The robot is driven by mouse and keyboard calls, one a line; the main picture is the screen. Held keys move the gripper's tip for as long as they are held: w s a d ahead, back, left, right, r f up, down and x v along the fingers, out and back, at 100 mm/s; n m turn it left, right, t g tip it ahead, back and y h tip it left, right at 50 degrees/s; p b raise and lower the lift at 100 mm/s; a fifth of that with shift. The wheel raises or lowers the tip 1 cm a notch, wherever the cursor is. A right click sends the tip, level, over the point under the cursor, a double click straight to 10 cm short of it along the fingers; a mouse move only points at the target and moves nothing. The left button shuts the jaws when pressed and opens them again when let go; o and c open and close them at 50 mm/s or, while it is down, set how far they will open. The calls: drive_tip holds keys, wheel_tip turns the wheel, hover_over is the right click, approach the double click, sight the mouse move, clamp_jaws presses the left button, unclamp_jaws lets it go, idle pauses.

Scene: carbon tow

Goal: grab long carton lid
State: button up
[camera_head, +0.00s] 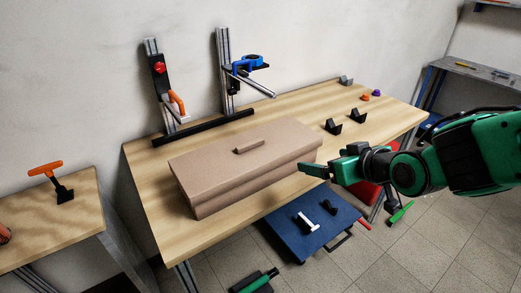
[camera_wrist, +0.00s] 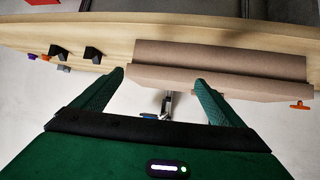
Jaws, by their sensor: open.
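The long brown carton (camera_head: 250,182) lies on the wooden table, with its lid (camera_head: 225,155) on top. In the wrist view the carton (camera_wrist: 215,65) is beyond the fingertips of my gripper (camera_wrist: 158,80), to the centre and right. I cannot tell the exact gap to the carton there.
The wooden table (camera_head: 160,205) has two upright metal stands (camera_head: 228,80) behind the carton. Black holders (camera_head: 332,127) stand to its right. A blue board (camera_head: 285,225) is lower down in front. A side table (camera_head: 50,225) holds an orange-handled tool (camera_head: 45,169).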

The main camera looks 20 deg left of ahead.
sight(251, 143)
drive_tip(key=a+y, duration=0.1)
drive_tip(key=a, duration=0.4)
drive_tip(key=a+n+y, duration=0.1)
drive_tip(key=a, duration=0.4)
drive_tip(key=a+n+y, duration=0.1)
drive_tip(key=a+y, duration=0.1)
drive_tip(key=a, duration=0.3)
drive_tip(key=shift+s+a+r, duration=0.25)
drive_tip(key=shift+s+r, duration=0.1)
drive_tip(key=shift+s, duration=0.05)
drive_tip(key=shift+r+x, duration=0.2)
drive_tip(key=shift+x, duration=2.5)
drive_tip(key=c, duration=1.2)
drive_tip(key=shift+c, duration=0.2)
drive_tip(key=shift+r, duration=0.15)
